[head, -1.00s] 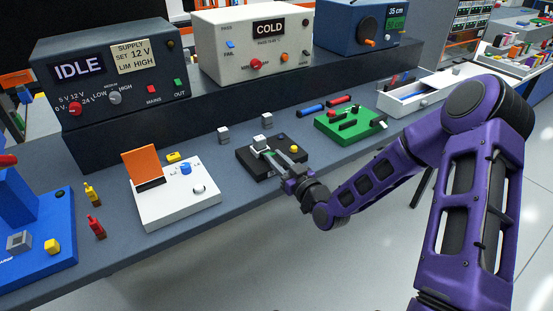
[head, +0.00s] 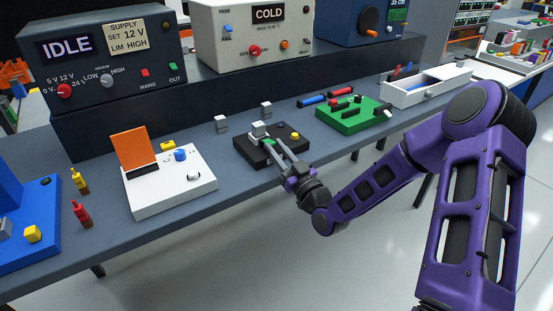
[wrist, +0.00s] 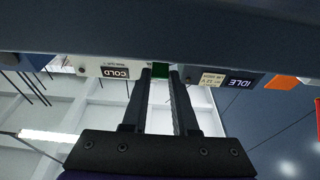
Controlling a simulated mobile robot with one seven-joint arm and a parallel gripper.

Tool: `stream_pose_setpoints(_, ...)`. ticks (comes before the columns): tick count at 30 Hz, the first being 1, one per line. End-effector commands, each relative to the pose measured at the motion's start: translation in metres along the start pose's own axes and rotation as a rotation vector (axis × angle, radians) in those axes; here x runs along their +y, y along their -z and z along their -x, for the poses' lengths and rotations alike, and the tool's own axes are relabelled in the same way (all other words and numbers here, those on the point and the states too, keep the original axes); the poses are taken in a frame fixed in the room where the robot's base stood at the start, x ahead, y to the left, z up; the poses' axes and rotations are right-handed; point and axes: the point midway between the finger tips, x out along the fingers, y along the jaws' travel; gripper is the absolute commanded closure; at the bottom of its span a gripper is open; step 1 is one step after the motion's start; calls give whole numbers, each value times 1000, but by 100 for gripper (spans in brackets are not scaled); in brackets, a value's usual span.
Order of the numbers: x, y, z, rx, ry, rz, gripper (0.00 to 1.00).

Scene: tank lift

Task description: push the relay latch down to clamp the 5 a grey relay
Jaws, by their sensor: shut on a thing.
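The grey relay (head: 258,130) sits on a black fixture (head: 287,154) near the front edge of the bench, in the head view. The fixture also has a yellow button (head: 295,136). My gripper (head: 273,146) reaches over the fixture's front, its fingers beside the relay. In the wrist view my gripper (wrist: 160,72) is shut on a small green piece (wrist: 160,70) at its fingertips, seemingly the latch. The fingers and the small scale hide the latch's shape and its angle. I cannot tell whether it touches the relay.
A white box with an orange plate (head: 172,190) is to the left, and a green board (head: 350,121) to the right. Instrument boxes (head: 110,55) stand on the raised shelf behind.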

Motion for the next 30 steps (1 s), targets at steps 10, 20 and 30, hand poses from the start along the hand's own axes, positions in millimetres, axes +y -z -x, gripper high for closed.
stream_pose_setpoints(10,0,-13,3,190,-1,-4,100)
stream_pose_setpoints(20,0,-17,3,284,0,-1,100)
stream_pose_setpoints(30,0,-17,3,291,-1,-1,100)
